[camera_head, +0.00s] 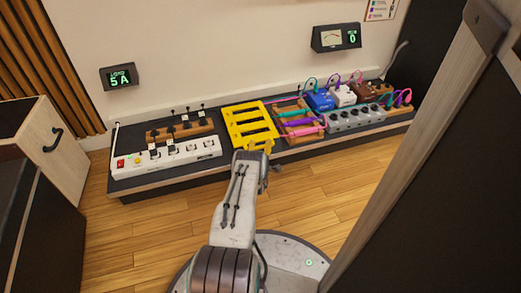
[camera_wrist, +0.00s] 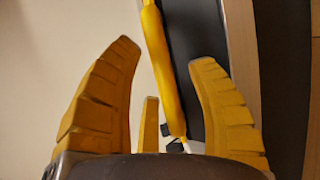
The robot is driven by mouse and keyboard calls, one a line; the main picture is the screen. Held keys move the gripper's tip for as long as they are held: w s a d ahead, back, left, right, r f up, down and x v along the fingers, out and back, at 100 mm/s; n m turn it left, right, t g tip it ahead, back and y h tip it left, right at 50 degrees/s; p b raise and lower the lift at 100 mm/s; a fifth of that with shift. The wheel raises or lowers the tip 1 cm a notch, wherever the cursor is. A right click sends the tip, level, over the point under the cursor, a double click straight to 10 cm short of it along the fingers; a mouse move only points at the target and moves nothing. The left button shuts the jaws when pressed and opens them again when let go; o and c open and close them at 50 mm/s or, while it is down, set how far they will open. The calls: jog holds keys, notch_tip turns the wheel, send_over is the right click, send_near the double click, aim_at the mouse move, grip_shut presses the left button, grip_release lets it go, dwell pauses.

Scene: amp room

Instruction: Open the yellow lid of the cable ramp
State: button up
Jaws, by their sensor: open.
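The yellow slotted lid (camera_head: 237,122) is in the middle of the low dark platform in the head view. Colored cables show uncovered in the wooden channels of the cable ramp (camera_head: 307,138), just right of the lid. My gripper (camera_head: 255,150) is at the lid's front edge; its fingers blend with the yellow there. In the wrist view, my gripper (camera_wrist: 166,55) is open with its yellow fingers spread. A yellow bar, seemingly the lid's edge (camera_wrist: 162,65), shows between and beyond the fingers. I cannot tell whether a finger touches it or how far the lid is tilted.
A white power strip (camera_head: 165,155) stands left on the platform. Several effect pedals (camera_head: 345,95) and a grey knob unit (camera_head: 355,118) stand right. A wooden cabinet (camera_head: 55,145) is at far left; a large dark panel (camera_head: 440,180) blocks the right.

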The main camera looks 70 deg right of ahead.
jog(key=shift+d, duration=0.25)
jog(key=shift+c, duration=0.4)
grip_shut()
